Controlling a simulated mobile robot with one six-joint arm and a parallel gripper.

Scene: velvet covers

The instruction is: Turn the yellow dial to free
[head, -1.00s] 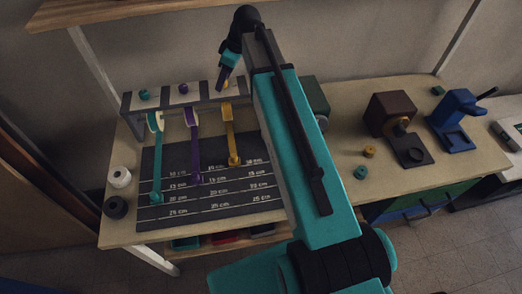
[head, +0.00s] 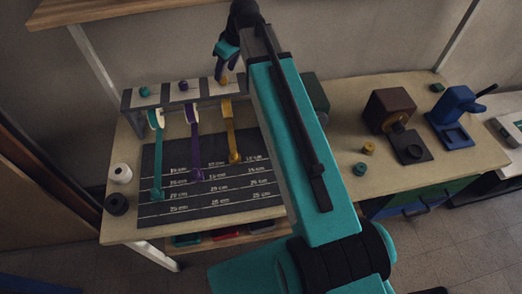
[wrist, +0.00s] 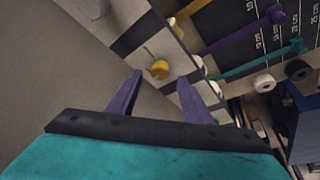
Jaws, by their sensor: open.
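The yellow dial (head: 224,80) sits on the top of the grey and white rack (head: 163,97), at its right end. In the wrist view the yellow dial (wrist: 160,69) is a small round knob with a thin dark pointer line beside it. My gripper (wrist: 160,77) is open, with its purple fingers apart and the dial showing between and just beyond the tips. Whether the fingers touch it I cannot tell. In the head view my gripper (head: 221,70) is over the rack's right end, partly hidden behind my arm. Any markings around the dial are too small to read.
A teal dial (head: 116,91) and a purple dial (head: 183,86) share the rack. Teal, purple and yellow straps (head: 230,135) hang onto a dark measuring board (head: 215,187). White and black rolls (head: 116,205) lie left. Brown (head: 388,106) and blue (head: 452,101) devices stand right.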

